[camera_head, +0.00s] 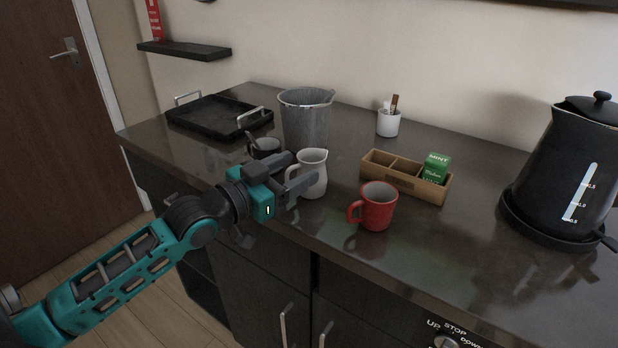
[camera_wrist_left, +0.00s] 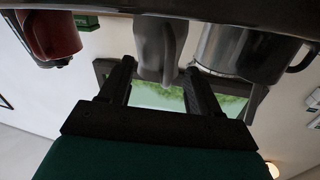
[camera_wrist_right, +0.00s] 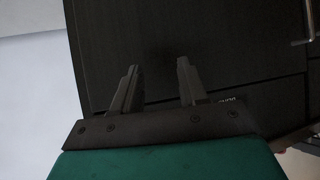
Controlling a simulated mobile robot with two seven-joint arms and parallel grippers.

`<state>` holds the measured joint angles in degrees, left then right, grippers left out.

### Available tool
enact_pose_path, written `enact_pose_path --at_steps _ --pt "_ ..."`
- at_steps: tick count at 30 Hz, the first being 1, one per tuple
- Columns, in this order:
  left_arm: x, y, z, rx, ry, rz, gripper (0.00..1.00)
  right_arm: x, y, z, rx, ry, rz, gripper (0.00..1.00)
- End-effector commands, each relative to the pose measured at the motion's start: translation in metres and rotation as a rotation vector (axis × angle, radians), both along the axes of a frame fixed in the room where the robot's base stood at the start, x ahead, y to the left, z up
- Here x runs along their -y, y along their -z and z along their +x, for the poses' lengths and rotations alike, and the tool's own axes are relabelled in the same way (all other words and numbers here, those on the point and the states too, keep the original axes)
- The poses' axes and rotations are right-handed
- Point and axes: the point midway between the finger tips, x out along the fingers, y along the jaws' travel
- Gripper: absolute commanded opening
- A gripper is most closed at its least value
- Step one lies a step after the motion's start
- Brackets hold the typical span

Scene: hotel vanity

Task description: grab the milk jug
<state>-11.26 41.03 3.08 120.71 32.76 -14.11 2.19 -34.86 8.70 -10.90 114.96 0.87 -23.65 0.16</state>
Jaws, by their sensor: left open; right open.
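The milk jug (camera_head: 316,177) is a small white pitcher standing upright near the counter's front edge. In the left wrist view the jug (camera_wrist_left: 158,40) appears inverted and grey, with its handle side facing my gripper. My left gripper (camera_head: 300,172) is at the jug from the left, and one finger overlaps the jug in the head view. In its wrist view the left gripper (camera_wrist_left: 159,68) has its fingers apart, with the jug in line between the fingertips; I cannot tell whether they touch it. My right gripper (camera_wrist_right: 158,66) is open and empty, facing a dark cabinet front.
A grey bucket (camera_head: 305,122) and a wooden box (camera_head: 405,181) are behind. A black kettle (camera_head: 565,165) is far right, a black tray (camera_head: 205,117) far left.

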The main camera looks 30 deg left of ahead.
Motion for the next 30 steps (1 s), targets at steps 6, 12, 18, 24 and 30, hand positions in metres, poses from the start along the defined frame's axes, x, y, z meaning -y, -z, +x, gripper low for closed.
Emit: enact_pose_path --at_steps 6,12,18,24,30 --pt "0.0 0.0 -0.0001 0.0 0.0 0.0 0.58 -0.0005 -0.0008 0.0005 0.002 -0.001 0.001 0.43" --pt "-0.0001 -0.0001 -0.0002 0.0 0.0 0.0 0.39 -0.0011 -0.0013 0.0008 0.004 0.0 0.003 0.43" --pt "-0.0002 0.0001 -0.0003 0.0 0.0 0.0 0.2 -0.0024 -0.002 0.0012 0.005 0.004 0.009 0.43" --pt "-0.0001 0.0002 -0.0003 0.0 0.0 0.0 0.0 -0.0028 -0.0023 0.0014 0.006 0.006 0.01 0.43" --pt "0.0 0.0003 -0.0003 -0.001 0.0 0.0 0.0 -0.0026 -0.0023 0.0015 0.006 0.006 0.01 0.43"
